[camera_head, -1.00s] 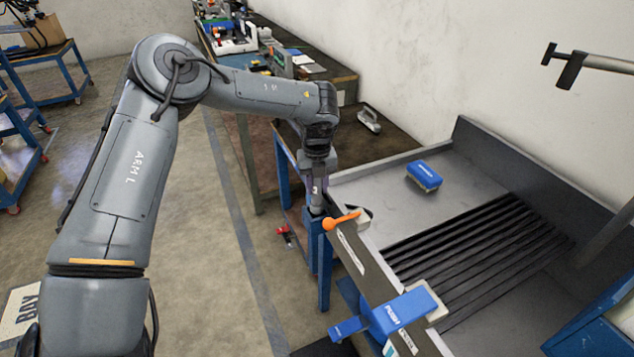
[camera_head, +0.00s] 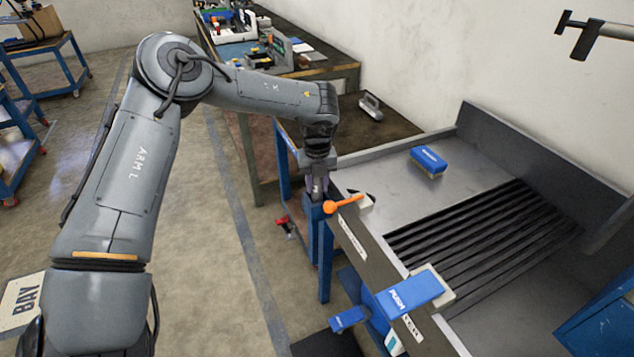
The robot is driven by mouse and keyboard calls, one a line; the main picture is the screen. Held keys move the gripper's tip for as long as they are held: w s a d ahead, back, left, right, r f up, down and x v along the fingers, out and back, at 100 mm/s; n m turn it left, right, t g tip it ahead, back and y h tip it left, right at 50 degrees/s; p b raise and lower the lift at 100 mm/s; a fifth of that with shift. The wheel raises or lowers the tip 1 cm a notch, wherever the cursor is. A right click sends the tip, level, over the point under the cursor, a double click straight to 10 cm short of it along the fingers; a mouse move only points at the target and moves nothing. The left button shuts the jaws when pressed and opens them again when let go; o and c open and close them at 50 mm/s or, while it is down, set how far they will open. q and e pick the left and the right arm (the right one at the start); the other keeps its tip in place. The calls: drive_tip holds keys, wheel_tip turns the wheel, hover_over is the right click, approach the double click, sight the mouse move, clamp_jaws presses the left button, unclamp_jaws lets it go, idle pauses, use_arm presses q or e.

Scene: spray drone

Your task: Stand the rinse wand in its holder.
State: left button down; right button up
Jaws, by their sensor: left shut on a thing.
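My left gripper (camera_head: 317,190) points down at the front-left corner of the sink. It is shut at the ball end of an orange lever (camera_head: 345,203). The exact contact is small and partly hidden. The lever lies across the sink rim, on a pale plate. I cannot pick out the rinse wand or its holder with certainty. A grey tube with a black hooked end (camera_head: 592,31) shows at the top right, and I cannot tell what it is. My right gripper is out of view.
A blue brush (camera_head: 428,160) lies in the metal sink (camera_head: 385,194), beside black ribbed slats (camera_head: 480,225). A blue paddle marked PUSH (camera_head: 410,292) sticks out over the front rim. A pale handled tool (camera_head: 371,105) lies on the dark bench behind. Open floor is at the left.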

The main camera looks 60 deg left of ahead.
use_arm(q)
drive_tip(key=shift+f, duration=0.45)
idle(0.6)
drive_tip(key=c, duration=0.9)
unclamp_jaws()
drive_tip(key=shift+o, duration=0.9)
drive_tip(key=shift+s, duration=0.2)
drive_tip(key=shift+w, duration=0.1)
